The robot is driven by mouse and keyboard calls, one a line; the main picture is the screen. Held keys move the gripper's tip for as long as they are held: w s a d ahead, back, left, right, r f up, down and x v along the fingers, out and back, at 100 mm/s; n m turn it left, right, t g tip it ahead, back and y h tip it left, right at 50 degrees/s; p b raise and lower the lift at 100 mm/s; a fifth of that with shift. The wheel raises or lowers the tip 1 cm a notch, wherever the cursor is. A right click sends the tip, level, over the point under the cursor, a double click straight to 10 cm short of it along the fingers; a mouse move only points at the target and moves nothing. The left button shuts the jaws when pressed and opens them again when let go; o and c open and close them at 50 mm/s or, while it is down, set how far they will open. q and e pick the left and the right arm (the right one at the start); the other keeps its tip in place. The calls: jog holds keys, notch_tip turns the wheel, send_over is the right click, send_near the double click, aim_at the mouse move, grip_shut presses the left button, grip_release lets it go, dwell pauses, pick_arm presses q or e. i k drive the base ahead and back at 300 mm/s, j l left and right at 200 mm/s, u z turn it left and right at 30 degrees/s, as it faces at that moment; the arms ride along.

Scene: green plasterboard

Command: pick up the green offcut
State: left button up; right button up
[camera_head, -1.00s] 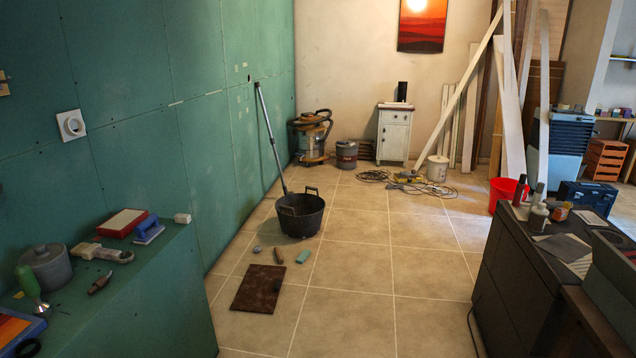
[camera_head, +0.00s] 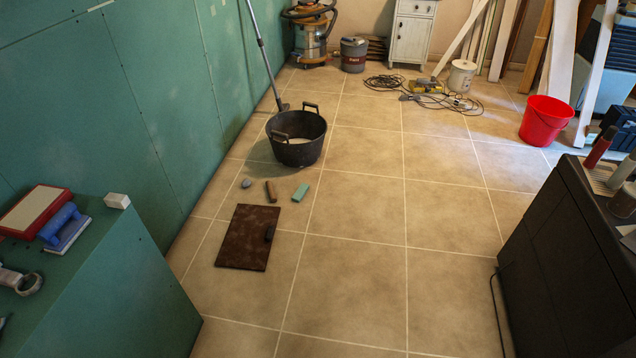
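The green offcut (camera_head: 300,193) is a small pale green block lying on the tiled floor. It is just in front of the black tub (camera_head: 297,151) and to the right of a small brown piece (camera_head: 271,191). A grey rounded piece (camera_head: 246,184) lies further left. Neither of my grippers shows in the head view.
A dark brown board (camera_head: 241,238) with a dark handle-like piece lies in front of the offcut. A long pole (camera_head: 262,45) leans at the tub. A green-clad ledge (camera_head: 110,270) stands at left, a dark cabinet (camera_head: 570,260) at right.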

aim_at(301, 192)
jog(key=i+l+u, duration=0.2)
jog(key=i, duration=0.55)
jog(key=i+u, duration=0.1)
jog(key=u, duration=0.25)
jog(key=i+l+u, duration=0.8)
jog(key=l, duration=0.3)
jog(key=i+j, duration=0.05)
jog(key=i, duration=0.05)
